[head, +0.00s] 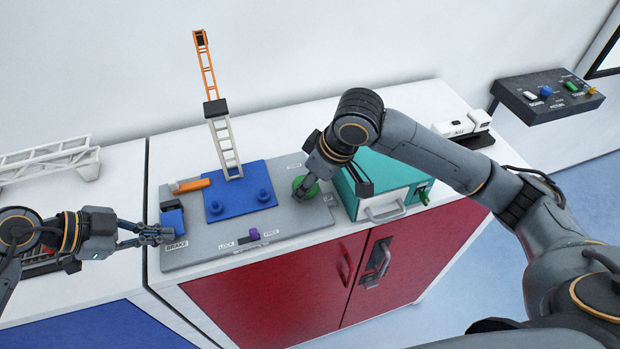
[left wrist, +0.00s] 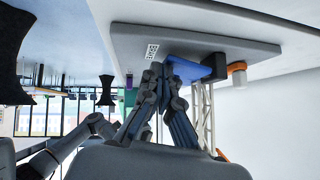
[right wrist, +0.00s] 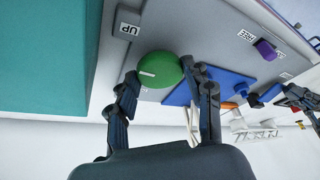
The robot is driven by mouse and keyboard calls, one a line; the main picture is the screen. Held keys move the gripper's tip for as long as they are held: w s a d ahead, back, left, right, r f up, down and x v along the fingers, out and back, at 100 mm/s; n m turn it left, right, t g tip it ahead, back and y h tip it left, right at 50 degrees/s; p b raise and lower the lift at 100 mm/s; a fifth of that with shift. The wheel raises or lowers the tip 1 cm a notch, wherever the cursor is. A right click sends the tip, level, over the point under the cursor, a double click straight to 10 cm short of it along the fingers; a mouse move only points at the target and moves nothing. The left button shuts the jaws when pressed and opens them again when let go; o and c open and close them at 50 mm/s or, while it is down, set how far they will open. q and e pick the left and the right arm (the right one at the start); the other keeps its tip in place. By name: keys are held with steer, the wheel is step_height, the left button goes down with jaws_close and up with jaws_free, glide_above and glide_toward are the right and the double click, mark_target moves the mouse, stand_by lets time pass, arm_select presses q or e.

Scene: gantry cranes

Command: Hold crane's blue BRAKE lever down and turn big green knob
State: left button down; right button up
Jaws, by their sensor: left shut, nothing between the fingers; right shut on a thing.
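The crane stands on a grey panel (head: 200,250), with a blue base (head: 238,203) and a white and orange lattice mast (head: 224,150). The blue BRAKE lever (head: 174,220) is at the panel's left end, by the BRAKE label. My left gripper (head: 168,235) is shut with nothing between its fingers, its tips at the lever; the left wrist view shows them against the blue lever (left wrist: 190,70). The big green knob (head: 308,186) is at the panel's right side. My right gripper (right wrist: 158,82) is shut on it, one finger on each side. The knob's white mark (right wrist: 147,73) shows.
A purple switch (head: 254,234) sits between LOCK and FREE labels at the panel's front. A teal box (head: 385,185) stands right of the knob, close to my right arm. A white lattice piece (head: 50,160) lies at left. A dark control box (head: 548,95) is on the wall.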

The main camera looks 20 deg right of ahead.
steer(key=m, duration=0.2)
steer(key=m+h, duration=0.1)
steer(key=m, duration=0.2)
steer(key=shift+s+a+t+h, duration=0.2)
steer(key=shift+t+h, duration=0.1)
steer(key=shift+t, duration=0.1)
stand_by(0.4)
steer(key=o, duration=1.2)
steer(key=shift+c, duration=0.2)
steer(key=v, duration=1.2)
